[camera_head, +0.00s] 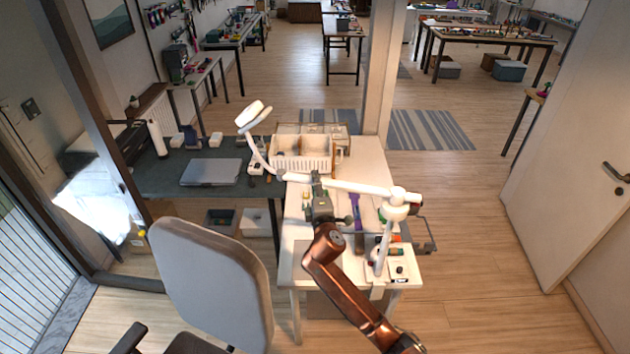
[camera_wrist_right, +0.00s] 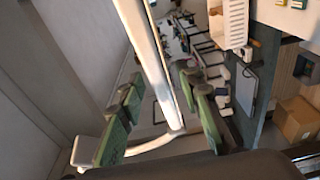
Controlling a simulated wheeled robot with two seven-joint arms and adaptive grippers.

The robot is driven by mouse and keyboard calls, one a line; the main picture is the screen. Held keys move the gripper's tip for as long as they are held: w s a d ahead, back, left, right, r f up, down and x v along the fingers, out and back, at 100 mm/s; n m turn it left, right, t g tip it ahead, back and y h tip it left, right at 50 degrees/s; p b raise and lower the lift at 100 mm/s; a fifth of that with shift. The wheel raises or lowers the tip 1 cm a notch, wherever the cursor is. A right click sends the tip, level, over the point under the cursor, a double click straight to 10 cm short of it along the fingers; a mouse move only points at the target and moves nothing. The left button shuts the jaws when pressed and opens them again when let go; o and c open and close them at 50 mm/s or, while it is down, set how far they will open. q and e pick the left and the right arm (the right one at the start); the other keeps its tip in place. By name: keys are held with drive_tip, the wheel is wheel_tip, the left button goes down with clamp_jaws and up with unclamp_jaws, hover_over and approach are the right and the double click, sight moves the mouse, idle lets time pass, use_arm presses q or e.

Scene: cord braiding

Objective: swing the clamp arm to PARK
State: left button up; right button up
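The white clamp arm (camera_head: 350,186) runs left from a joint (camera_head: 396,208) on an upright post at the table's front right. My right gripper (camera_head: 317,180) is at the bar, left of the joint. In the right wrist view the bar (camera_wrist_right: 153,60) passes between the green fingers (camera_wrist_right: 160,92), which stand apart with a gap on the left side. I cannot tell whether a finger touches the bar. No PARK mark is readable. My left gripper is not in view.
The white table (camera_head: 365,160) holds a white divided bin (camera_head: 290,163), a purple item (camera_head: 355,205) and small tools. A dark side table with a grey laptop (camera_head: 211,172) stands left. A grey chair (camera_head: 210,280) is at the front left. A wooden post (camera_head: 381,75) rises behind.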

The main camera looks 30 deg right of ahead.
drive_tip(key=shift+w+d, duration=0.25)
drive_tip(key=shift+w, duration=0.4)
drive_tip(key=shift+c, duration=0.7)
clamp_jaws()
